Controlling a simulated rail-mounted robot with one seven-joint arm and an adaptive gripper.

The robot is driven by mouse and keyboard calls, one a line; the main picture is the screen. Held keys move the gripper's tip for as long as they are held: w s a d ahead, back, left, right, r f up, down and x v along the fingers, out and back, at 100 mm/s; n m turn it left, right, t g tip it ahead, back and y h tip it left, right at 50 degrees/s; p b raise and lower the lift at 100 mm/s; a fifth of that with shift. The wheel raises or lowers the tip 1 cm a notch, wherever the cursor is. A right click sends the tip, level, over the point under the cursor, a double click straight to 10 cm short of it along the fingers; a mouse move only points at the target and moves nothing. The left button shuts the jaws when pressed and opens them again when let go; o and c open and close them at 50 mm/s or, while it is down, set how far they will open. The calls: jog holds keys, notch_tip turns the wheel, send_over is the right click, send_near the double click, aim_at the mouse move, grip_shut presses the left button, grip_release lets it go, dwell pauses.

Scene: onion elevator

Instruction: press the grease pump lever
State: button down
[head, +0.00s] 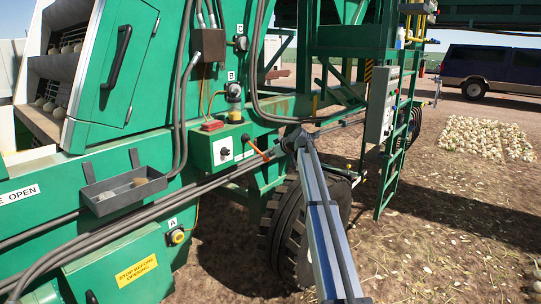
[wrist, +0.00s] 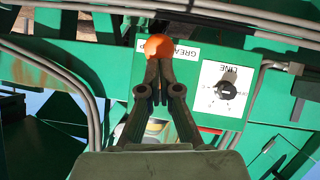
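The grease pump lever is an orange handle (head: 257,149) at the right side of the green control box (head: 205,152) in the head view. In the wrist view its rounded orange end (wrist: 157,45) shows just beyond my fingertips, partly overlapped by them. My gripper (head: 275,151) is beside the lever's outer end in the head view. In the wrist view my gripper's fingers (wrist: 159,66) are drawn together, with no object visible between them. Whether they touch the lever is unclear. A label reading "GREA…" (wrist: 186,57), partly hidden, sits next to the orange end.
A white LINE plate with a black dial (wrist: 228,90) is close to the fingers. Grey hoses (head: 182,100) run along the machine. A grey tray (head: 123,190) is mounted at left. A large tyre (head: 285,235) and a ladder (head: 392,165) stand near my arm.

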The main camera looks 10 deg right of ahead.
jog(key=shift+a+f, duration=0.1)
jog(key=shift+s+r, duration=0.1)
jog(key=shift+r, duration=0.2)
jog(key=r+b+v, duration=0.1)
jog(key=v, duration=1.1)
jog(key=shift+r, duration=0.35)
jog(key=shift+a, duration=0.2)
dwell(0.4)
